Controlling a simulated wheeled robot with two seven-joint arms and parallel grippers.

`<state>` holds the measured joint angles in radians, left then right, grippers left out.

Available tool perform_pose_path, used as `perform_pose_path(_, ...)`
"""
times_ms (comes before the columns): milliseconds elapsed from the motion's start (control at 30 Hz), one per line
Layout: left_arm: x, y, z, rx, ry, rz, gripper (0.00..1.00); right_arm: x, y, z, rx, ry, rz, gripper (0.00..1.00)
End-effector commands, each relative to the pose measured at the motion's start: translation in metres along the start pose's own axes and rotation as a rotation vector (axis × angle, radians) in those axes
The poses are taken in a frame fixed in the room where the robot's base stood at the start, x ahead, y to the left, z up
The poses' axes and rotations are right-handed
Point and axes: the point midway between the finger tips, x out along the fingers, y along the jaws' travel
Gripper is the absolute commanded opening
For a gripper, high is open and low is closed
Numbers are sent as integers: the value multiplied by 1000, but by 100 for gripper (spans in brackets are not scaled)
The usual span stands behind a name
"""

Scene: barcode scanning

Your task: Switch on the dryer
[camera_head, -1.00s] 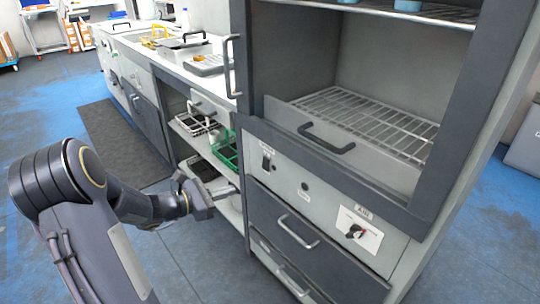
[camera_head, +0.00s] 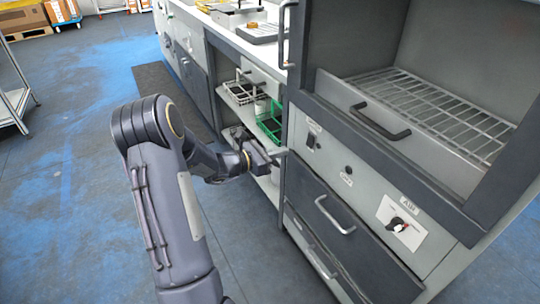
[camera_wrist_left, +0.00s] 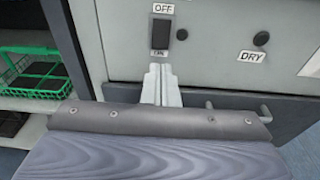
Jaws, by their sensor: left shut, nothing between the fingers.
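The dryer's control panel (camera_head: 370,188) is a light grey face below the open chamber. Its black rocker switch (camera_head: 311,141) is near the panel's left end. In the left wrist view the switch (camera_wrist_left: 160,28) has an OFF label above and an ON label below. My left gripper (camera_head: 284,152) is at the panel's left edge in the head view, with its fingers together and empty. In the left wrist view its closed fingertips (camera_wrist_left: 160,68) point at the panel just below the ON label; I cannot tell whether they touch it. My right gripper is out of view.
A round black knob (camera_wrist_left: 261,38) labelled DRY is right of the switch. Further right is an AIR valve (camera_head: 402,225). Drawer handles (camera_head: 335,215) stick out below the panel. A green rack (camera_head: 270,122) sits on the shelf to the left.

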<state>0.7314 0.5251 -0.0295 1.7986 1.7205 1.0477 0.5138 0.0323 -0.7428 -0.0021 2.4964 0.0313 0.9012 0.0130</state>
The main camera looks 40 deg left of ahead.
Motion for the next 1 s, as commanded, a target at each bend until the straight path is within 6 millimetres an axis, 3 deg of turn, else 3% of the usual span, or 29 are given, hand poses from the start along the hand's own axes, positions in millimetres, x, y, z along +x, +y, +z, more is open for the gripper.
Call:
perform_pose_path(200,47,-1,-1,1,0,-3,0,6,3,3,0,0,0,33)
perform_pose_path(400,73,0,-1,2,0,-1,0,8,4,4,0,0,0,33)
perform_pose_path(867,81,0,0,0,1,1,0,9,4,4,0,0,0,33)
perform_pose_path(1000,83,0,-6,0,-19,1,0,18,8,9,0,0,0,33)
